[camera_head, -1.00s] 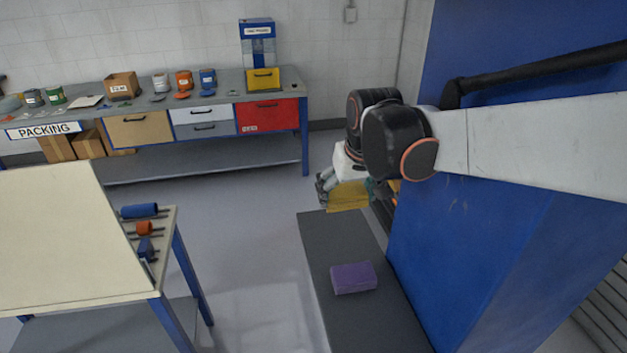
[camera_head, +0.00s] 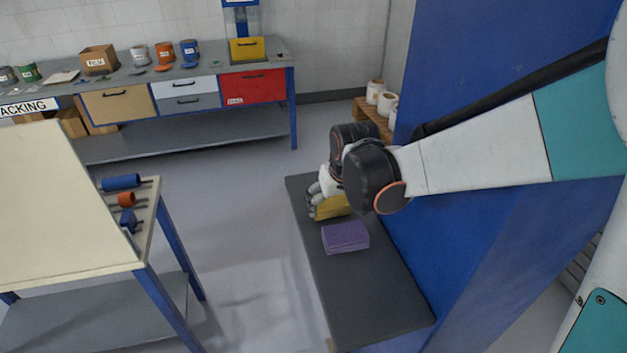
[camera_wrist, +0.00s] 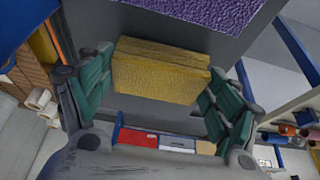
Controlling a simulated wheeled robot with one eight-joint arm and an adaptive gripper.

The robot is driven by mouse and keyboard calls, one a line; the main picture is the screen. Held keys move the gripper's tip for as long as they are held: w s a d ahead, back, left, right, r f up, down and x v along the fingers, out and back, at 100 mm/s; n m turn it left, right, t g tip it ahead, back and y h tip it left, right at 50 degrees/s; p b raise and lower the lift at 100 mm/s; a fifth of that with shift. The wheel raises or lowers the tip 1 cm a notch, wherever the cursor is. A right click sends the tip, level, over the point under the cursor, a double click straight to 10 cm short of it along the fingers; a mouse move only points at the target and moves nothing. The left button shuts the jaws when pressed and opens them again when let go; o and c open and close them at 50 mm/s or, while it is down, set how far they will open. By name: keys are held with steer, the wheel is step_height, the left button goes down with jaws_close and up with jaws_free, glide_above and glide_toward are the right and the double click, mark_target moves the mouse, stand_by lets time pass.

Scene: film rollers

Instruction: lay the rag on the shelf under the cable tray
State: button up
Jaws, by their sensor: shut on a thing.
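My gripper (camera_head: 318,206) is shut on a folded yellow cloth (camera_head: 334,205), which I take to be the rag. In the wrist view the yellow cloth (camera_wrist: 160,72) sits between the teal finger pads of my gripper (camera_wrist: 158,85). It is over the far part of a long dark grey shelf (camera_head: 375,300); I cannot tell whether it touches the surface. A purple folded block (camera_head: 345,237) lies on the shelf just nearer than the yellow cloth. My wrist hides part of the far shelf. I cannot make out a cable tray.
A tall blue panel (camera_head: 450,215) borders the shelf on the right. A table with rollers (camera_head: 122,182) stands left, across open floor. A packing bench (camera_head: 210,68) is at the back. White rolls (camera_head: 386,103) stand on a wooden pallet. The near shelf is bare.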

steer(key=shift+f, duration=0.25)
steer(key=o, duration=1.1)
steer(key=p+v, duration=0.4)
steer(key=v, duration=0.8)
steer(key=shift+s+r, duration=0.1)
steer(key=shift+s, duration=0.05)
